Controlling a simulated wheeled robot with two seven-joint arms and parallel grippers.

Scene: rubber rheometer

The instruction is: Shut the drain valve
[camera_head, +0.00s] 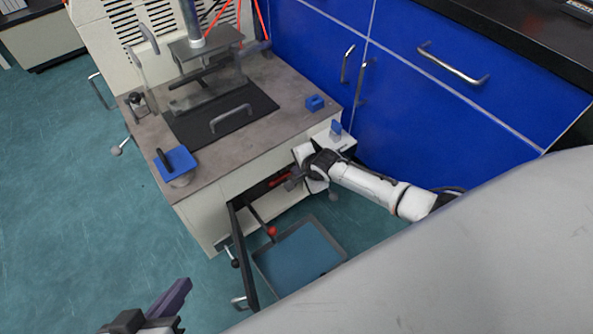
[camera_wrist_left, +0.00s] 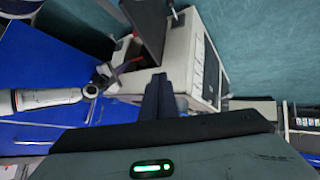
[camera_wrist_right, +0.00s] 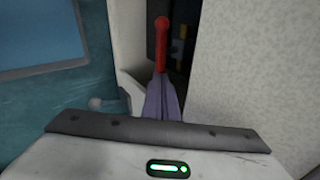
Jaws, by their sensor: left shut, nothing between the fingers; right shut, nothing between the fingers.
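A red handle (camera_head: 280,181) shows in the open lower compartment of the machine, most likely the drain valve's handle. In the right wrist view the red handle (camera_wrist_right: 161,45) points along my view, just beyond my fingertips. My right gripper (camera_head: 291,183) is shut and empty at the compartment opening, close to the handle; I cannot tell whether they touch. Its closed fingers (camera_wrist_right: 160,82) show in the right wrist view. My left gripper (camera_head: 181,290) is shut and empty, low over the floor at the left, far from the handle. The valve body is hidden in the dark compartment.
The compartment's dark door (camera_head: 243,253) stands open. A rod with a red ball (camera_head: 272,230) sticks out near it. A blue-floored tray (camera_head: 298,258) lies below. Blue cabinets (camera_head: 405,100) stand at the right. The floor at the left is clear.

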